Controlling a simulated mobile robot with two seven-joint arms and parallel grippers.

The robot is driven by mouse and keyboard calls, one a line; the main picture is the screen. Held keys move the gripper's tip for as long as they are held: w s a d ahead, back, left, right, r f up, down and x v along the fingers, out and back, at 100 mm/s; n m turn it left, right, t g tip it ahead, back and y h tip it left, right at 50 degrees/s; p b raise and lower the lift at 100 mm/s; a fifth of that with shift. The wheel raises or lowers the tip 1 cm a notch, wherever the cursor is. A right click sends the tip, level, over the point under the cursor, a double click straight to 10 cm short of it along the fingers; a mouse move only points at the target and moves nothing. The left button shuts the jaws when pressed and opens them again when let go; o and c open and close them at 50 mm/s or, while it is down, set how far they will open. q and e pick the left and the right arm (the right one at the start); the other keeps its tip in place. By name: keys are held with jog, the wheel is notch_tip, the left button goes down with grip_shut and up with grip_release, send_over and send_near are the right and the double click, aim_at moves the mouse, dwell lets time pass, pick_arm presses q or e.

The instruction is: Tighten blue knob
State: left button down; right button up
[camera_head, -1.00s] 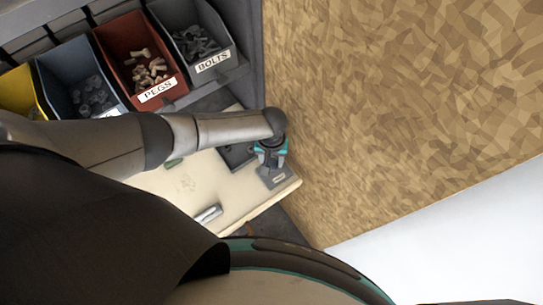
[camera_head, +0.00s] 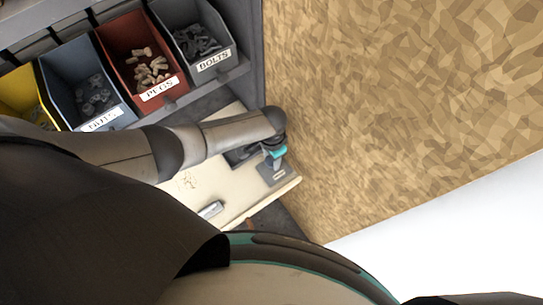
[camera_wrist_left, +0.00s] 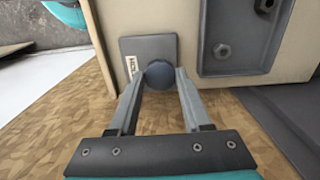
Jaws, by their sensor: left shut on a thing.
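The blue knob (camera_wrist_left: 159,74) is a round, dark blue-grey ball in front of a small grey plate (camera_wrist_left: 146,48) with a partly covered label. The plate is on a pale wooden board (camera_wrist_left: 110,20). My left gripper (camera_wrist_left: 161,78) is shut on the knob, with one finger on each side of it. In the head view my left gripper (camera_head: 278,164) is at the grey plate (camera_head: 272,175) near the right end of the pale board (camera_head: 240,192). There the knob is hidden by the gripper. My right gripper is not in view.
A dark recessed tray (camera_wrist_left: 238,35) with nuts is beside the plate. A metal piece (camera_head: 210,209) lies on the board. Bins of bolts (camera_head: 204,45), pegs (camera_head: 148,70) and nuts (camera_head: 92,98) stand behind my arm. A flake-patterned wooden surface (camera_head: 400,110) lies close on the right.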

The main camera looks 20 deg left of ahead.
pick_arm(q)
jog(key=m, duration=0.4)
jog(key=shift+m, duration=0.3)
jog(key=m, duration=0.4)
jog(key=shift+m+b, duration=0.3)
jog(key=m, duration=0.4)
jog(key=shift+w+m+b, duration=0.1)
jog(key=shift+m+b, duration=0.2)
jog(key=shift+r+m+b, duration=0.1)
jog(key=shift+m+b, duration=0.25)
jog(key=shift+m, duration=1.85)
jog(key=shift+c, duration=1.7)
grip_release()
